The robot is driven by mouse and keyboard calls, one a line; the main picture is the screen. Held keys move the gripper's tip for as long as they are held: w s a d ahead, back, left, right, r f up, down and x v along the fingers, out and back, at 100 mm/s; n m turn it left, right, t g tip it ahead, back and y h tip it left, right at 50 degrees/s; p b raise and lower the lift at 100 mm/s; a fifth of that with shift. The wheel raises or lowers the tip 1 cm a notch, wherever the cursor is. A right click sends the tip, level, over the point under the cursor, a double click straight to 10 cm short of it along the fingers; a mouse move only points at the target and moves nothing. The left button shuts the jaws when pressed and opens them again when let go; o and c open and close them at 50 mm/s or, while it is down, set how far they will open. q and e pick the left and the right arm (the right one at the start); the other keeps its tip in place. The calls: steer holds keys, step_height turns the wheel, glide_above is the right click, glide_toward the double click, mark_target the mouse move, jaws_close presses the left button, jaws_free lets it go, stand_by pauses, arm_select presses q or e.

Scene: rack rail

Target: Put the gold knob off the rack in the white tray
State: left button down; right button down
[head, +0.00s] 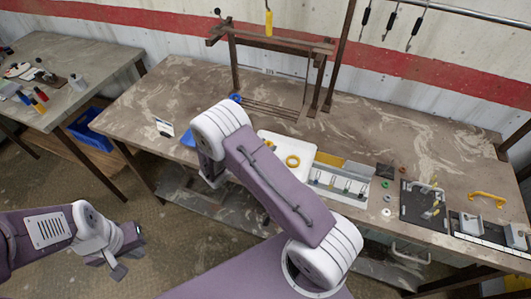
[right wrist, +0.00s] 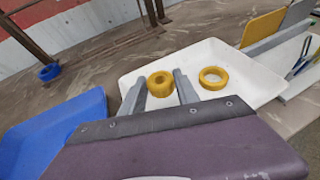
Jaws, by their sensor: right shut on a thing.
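The gold knob (right wrist: 161,83) is a thick yellow ring-like piece with a small dark hole. In the right wrist view it sits between the two grey fingers of my right gripper (right wrist: 160,88), which is shut on it. The white tray (right wrist: 135,77) lies behind and below the knob; I cannot tell the height between them. The tray also shows in the head view (head: 275,138). My right gripper is hidden behind my own arm in the head view. My left gripper (head: 129,266) is low at the left, off the table, empty with its fingers apart.
A flatter yellow ring (right wrist: 213,77) lies in the white tray. A blue tray (right wrist: 60,130) is left of it, and a blue ring (right wrist: 48,72) lies behind. A dark rack frame (head: 275,40) stands at the back. A parts holder (head: 340,183) adjoins the tray's right side.

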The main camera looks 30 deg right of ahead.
step_height(320, 180, down, 4)
steer(key=shift+f, duration=0.1)
steer(key=c, duration=0.9)
jaws_free()
